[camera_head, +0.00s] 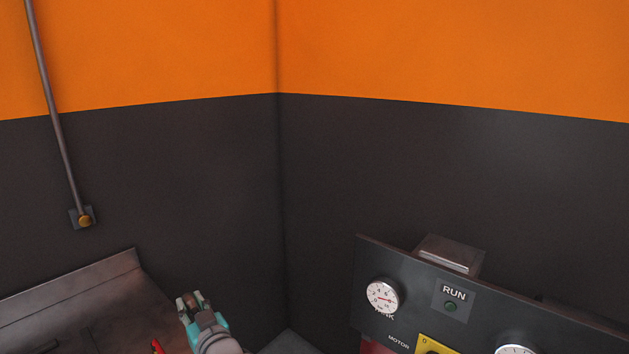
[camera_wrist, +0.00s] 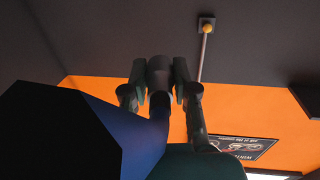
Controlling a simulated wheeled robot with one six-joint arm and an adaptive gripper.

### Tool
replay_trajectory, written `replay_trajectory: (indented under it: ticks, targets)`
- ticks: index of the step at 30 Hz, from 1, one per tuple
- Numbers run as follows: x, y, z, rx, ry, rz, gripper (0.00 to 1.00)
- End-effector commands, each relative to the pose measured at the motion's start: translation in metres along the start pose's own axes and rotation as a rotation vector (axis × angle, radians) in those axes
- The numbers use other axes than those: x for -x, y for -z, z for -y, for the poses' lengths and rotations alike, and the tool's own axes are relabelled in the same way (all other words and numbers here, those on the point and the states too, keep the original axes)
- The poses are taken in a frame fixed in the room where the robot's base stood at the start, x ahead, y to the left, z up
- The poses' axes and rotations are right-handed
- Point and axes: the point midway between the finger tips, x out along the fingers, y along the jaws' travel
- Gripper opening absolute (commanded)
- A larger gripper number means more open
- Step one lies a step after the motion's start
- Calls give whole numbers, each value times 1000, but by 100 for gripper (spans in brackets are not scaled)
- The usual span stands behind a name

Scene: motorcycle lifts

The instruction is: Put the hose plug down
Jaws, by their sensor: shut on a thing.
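My gripper (camera_head: 195,304) is at the bottom of the head view, left of centre, over the right part of a brown metal bench (camera_head: 70,288). In the wrist view my gripper (camera_wrist: 160,90) is shut on a dark, short cylinder between its two fingers, which I take to be the hose plug (camera_wrist: 159,72). In the head view the plug is small and mostly hidden by the fingers. The wrist view shows wall behind it and no surface touching it. The gap between plug and bench cannot be judged.
A dark panel (camera_head: 460,306) with gauges and a RUN light stands at the lower right. A pipe (camera_head: 58,125) ends in an orange knob on the left wall. A small red thing (camera_head: 158,346) shows at the bottom edge. The wrist view shows a wall poster (camera_wrist: 243,147).

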Motion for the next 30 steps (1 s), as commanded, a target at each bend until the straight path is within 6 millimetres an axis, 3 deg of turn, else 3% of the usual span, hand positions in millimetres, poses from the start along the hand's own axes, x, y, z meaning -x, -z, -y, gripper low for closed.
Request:
replay_trajectory:
  ticks: [8,14,21,30]
  targets:
    - [46,-92,-96,-12,-167,6,0]
    - [96,-156,-157,-12,-285,3,0]
    - [174,-231,-215,-7,-420,0,0]
    - [292,-317,-257,8,-573,-3,0]
